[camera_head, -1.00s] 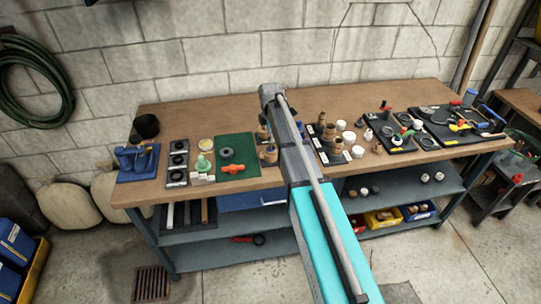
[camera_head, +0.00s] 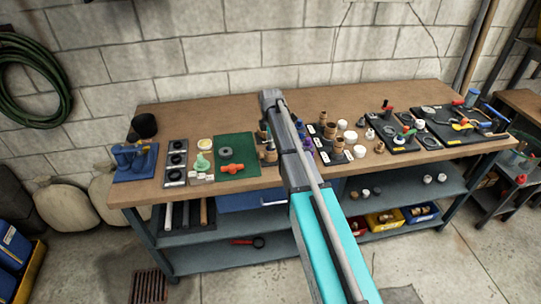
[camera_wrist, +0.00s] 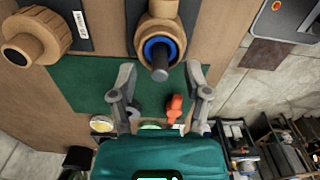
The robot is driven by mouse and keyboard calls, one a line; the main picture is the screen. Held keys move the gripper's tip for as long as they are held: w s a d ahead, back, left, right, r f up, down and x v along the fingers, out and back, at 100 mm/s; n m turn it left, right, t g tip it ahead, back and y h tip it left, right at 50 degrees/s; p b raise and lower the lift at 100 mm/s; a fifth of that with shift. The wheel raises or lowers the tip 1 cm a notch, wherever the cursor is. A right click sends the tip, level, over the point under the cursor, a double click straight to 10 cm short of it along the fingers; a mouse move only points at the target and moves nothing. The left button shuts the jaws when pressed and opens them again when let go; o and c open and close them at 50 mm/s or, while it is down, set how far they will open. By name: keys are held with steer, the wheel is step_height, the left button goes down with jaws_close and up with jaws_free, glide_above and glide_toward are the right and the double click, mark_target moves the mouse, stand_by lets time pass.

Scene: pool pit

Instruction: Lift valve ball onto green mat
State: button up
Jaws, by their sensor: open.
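The green mat (camera_head: 240,147) lies on the bench left of my arm. A grey ring (camera_head: 226,153) and an orange-red part (camera_head: 233,168) rest on it. In the wrist view my gripper (camera_wrist: 160,72) is open, its fingers spread above the mat (camera_wrist: 82,78). A brass fitting (camera_wrist: 150,32) with a blue ring and grey stem shows between and beyond the fingertips. I see no contact with it. I cannot pick out the valve ball with certainty. My arm hides the gripper in the head view.
A blue holder (camera_head: 136,162) and a black rack (camera_head: 175,163) stand left of the mat. Brass and white fittings (camera_head: 340,145) crowd the bench right of my arm. Black trays (camera_head: 460,125) lie farther right. The bench's back strip is mostly clear.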

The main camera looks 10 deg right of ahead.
steer(key=shift+f+b, duration=0.75)
steer(key=shift+f, duration=0.3)
jaws_close()
